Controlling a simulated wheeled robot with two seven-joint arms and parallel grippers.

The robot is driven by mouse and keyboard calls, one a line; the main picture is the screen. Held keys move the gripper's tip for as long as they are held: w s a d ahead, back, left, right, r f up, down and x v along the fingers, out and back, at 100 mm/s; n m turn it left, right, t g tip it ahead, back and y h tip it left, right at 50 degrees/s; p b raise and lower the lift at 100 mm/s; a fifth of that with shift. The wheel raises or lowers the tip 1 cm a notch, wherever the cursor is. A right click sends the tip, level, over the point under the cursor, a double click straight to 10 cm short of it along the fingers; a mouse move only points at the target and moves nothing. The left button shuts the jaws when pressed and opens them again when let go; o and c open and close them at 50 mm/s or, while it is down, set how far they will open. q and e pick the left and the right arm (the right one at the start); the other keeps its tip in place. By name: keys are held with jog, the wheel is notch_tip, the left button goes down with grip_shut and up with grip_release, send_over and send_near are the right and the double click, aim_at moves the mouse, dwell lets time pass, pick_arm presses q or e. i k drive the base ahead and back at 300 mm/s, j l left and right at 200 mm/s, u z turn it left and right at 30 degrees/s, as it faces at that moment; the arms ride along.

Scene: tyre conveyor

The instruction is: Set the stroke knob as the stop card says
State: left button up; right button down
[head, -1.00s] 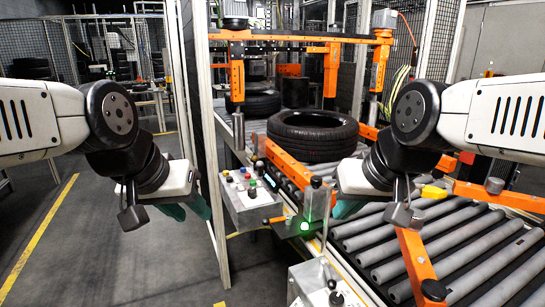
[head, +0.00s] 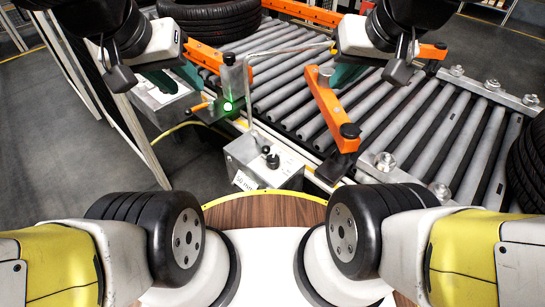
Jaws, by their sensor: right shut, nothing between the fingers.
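A grey control box (head: 280,172) stands beside the conveyor at the middle of the head view. A black knob (head: 272,160) sits on its top, with a black-tipped lever just behind it. A white card (head: 244,181) on the box's front face appears to read "50 mm"; its print is small and tilted. My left gripper (head: 174,80) is up and left of the box, its teal fingers apart and empty. My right gripper (head: 346,76) is up and right, over the rollers, its teal fingers shut and empty. Neither gripper touches the box.
The roller conveyor (head: 300,95) carries a tyre (head: 212,22) at the back. An orange arm (head: 328,108) crosses it. A bent metal rod rises behind the box. A green-lit post (head: 228,106) stands left of it. Another tyre (head: 528,165) is at the right edge.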

aim_at(272, 161)
jog(key=k+j+z, duration=0.15)
jog(key=j, duration=0.25)
jog(key=k+j+z, duration=0.1)
jog(key=j, duration=0.3)
jog(key=k+j+z, duration=0.15)
jog(key=k+j, duration=0.15)
jog(key=j, duration=0.1)
